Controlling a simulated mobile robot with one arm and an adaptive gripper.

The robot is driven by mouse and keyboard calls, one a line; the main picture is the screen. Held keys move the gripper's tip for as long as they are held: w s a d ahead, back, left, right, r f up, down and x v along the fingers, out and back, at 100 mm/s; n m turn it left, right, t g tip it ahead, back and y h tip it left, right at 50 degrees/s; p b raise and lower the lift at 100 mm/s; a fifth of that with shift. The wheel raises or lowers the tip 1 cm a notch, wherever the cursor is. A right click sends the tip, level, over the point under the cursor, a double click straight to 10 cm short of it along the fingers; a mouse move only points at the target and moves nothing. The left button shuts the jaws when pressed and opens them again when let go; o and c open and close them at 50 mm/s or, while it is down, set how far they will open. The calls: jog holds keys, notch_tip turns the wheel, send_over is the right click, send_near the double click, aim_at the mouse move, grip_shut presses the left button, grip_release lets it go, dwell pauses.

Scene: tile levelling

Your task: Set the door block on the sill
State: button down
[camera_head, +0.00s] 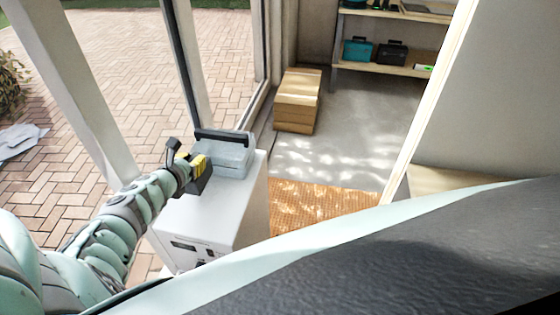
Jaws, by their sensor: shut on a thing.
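My gripper (187,163) is at the centre left, at the end of my pale green arm. Its dark fingers are shut around a small yellow piece (197,162) with dark marks, which looks like the door block. The fingers hide part of it, so its full shape cannot be told. The gripper is over the left edge of a white cabinet (240,205), beside a grey case. A pale sill or track (258,106) runs along the foot of the glazed frame behind the cabinet, partly hidden by it.
The translucent grey case (232,160) with a black handle stands on the cabinet. Upright door frame posts (185,60) stand close to my arm. A wooden box (298,100), an orange mat (310,205) and shelves (385,68) lie beyond. Grey floor (345,140) between is clear.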

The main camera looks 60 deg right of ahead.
jog(key=shift+d+f+b, duration=0.15)
jog(key=shift+f+b, duration=0.2)
jog(key=shift+f, duration=1.35)
jog(key=shift+f+b, duration=0.2)
jog(key=shift+b, duration=0.1)
jog(key=c, duration=1)
grip_release()
jog(key=shift+c, duration=0.2)
jog(key=shift+r, duration=0.15)
